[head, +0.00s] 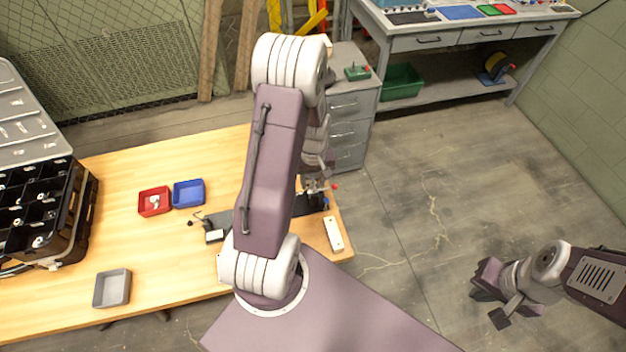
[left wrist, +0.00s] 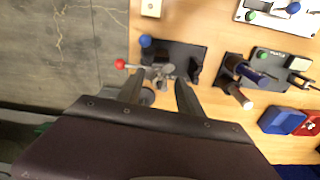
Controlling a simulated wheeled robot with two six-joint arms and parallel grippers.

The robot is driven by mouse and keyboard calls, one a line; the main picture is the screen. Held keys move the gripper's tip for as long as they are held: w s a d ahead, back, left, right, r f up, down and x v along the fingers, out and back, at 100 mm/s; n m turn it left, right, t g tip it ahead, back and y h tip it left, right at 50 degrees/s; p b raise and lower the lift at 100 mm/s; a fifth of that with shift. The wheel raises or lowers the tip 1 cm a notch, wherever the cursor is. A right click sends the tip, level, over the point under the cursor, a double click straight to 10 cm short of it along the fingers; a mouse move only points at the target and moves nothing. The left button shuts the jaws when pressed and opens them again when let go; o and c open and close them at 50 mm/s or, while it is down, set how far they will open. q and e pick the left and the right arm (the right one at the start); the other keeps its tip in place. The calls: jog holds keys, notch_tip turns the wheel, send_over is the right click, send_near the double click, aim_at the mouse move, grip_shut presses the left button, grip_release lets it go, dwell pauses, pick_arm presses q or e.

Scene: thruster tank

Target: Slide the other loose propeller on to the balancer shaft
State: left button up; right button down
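In the left wrist view my left gripper (left wrist: 159,84) has its two fingers apart, over the balancer (left wrist: 182,58), a dark stand with a blue knob and a red ball. A grey propeller (left wrist: 161,73) shows between and just beyond the fingertips; I cannot tell whether it is on the shaft or touches a finger. In the head view my left arm hides this gripper and most of the balancer; the red ball shows at its right. A small pale piece (head: 155,202), perhaps a propeller, lies in the red tray (head: 144,209). My right gripper (head: 488,292) hangs over the floor, its fingers unclear.
A blue tray (head: 188,193) stands beside the red one. A grey tray (head: 111,288) and a black compartment case (head: 78,215) are further left. A white block (head: 333,234) lies near the right table edge. Handled tools and a green-knobbed plate (left wrist: 272,62) stand beside the balancer.

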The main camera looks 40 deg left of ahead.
pick_arm(q)
notch_tip(320, 180, up, 13)
jog(key=p, duration=0.4)
jog(key=shift+s+d, duration=0.15)
dwell(0.8)
